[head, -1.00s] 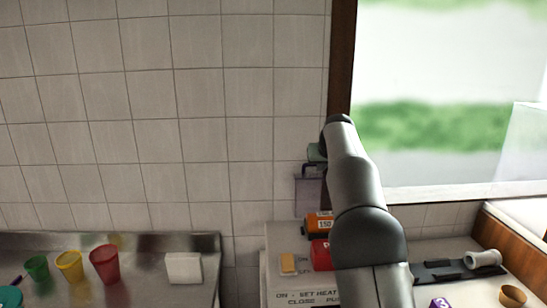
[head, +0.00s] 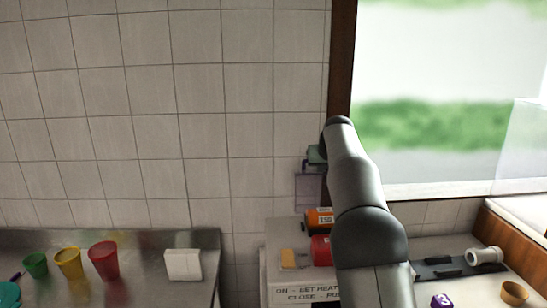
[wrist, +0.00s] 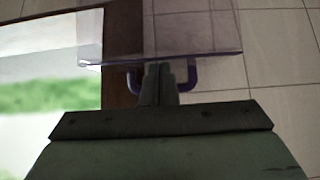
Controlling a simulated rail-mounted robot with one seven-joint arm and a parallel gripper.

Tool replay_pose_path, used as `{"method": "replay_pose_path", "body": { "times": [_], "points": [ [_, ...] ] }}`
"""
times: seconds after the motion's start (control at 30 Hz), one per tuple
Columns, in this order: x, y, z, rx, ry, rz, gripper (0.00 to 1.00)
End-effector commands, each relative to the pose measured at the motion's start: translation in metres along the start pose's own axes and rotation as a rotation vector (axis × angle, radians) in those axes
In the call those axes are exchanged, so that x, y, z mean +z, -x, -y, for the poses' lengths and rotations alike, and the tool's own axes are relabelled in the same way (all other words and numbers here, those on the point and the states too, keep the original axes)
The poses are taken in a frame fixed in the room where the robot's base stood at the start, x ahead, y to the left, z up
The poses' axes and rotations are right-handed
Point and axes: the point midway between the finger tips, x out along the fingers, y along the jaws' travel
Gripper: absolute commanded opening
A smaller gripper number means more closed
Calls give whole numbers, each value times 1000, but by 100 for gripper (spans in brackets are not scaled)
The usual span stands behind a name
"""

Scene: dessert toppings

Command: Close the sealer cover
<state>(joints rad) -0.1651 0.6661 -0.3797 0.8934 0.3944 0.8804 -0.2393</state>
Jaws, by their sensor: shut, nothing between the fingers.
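The sealer (head: 283,262) is a pale box with printed text, an orange dial part, a red part and a yellow switch on top. Its cover (head: 309,188) is a see-through purple panel standing raised near the tiled wall. In the wrist view the cover (wrist: 200,30) fills the top, with a dark purple U-shaped handle (wrist: 192,80) at its edge. My gripper (wrist: 158,80) is shut and empty. Its fingertips overlap the middle of the handle in the picture; contact cannot be told. In the head view, my arm hides most of the gripper and part of the sealer.
A metal counter (head: 130,270) at left holds a green cup (head: 36,265), a yellow cup (head: 68,263), a red cup (head: 104,260) and a white block (head: 183,265). At right are a dark tray (head: 447,267), a white roll-like thing (head: 485,256) and a window.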

Motion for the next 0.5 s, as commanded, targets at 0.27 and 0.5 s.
{"method": "replay_pose_path", "body": {
  "times": [0.27,0.5],
  "points": [
    [8,-3,0,0,0,4,0],
    [19,-1,0,0,0,12,0]
  ]
}}
